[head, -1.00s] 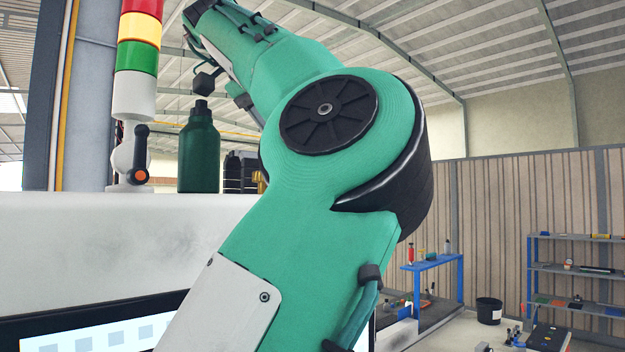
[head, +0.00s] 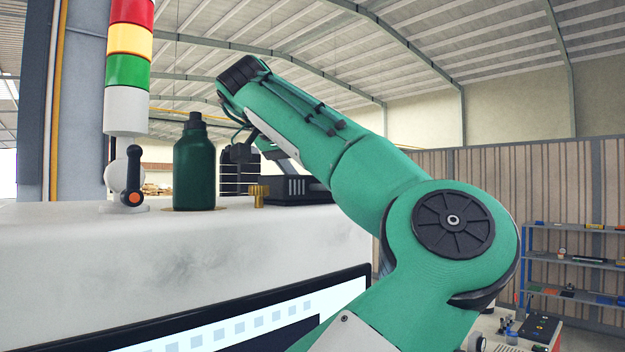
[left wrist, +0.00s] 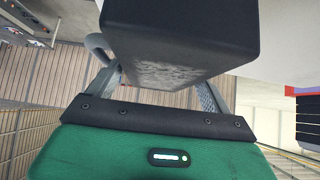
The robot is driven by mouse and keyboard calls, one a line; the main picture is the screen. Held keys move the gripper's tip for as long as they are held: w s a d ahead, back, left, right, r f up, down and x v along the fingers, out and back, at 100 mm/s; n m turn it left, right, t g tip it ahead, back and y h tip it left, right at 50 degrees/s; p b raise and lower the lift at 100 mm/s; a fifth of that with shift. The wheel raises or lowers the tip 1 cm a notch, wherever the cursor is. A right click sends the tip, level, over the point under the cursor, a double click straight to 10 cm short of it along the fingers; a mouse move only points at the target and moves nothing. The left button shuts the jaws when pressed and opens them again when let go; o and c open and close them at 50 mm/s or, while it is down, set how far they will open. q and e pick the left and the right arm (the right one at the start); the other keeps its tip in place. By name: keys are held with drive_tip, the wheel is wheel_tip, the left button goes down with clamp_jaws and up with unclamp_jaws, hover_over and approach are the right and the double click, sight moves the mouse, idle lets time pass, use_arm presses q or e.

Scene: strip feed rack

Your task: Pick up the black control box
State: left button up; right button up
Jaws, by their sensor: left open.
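A large black box (left wrist: 180,35) fills the top middle of the left wrist view, very close. It shows a grainy grey face and covers the ends of the fingers. My left gripper (left wrist: 160,85) is open, with one finger showing at each side below the box. I cannot tell whether they touch it. In the head view a low black box with pale slats (head: 296,190) sits on the white machine top, partly behind my green arm. I cannot tell whether it is the same box. My right gripper is not in view.
A dark green bottle (head: 194,165), a signal tower (head: 127,70) and a brass fitting (head: 258,196) stand on the white machine (head: 150,240). A screen (head: 270,318) is on its front. Blue shelves (head: 575,265) stand far right.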

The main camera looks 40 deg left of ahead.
use_arm(q)
drive_tip(key=shift+w+f, duration=0.25)
drive_tip(key=shift+w, duration=0.05)
drive_tip(key=shift+s, duration=0.15)
drive_tip(key=shift+c, duration=0.4)
drive_tip(key=c, duration=0.9)
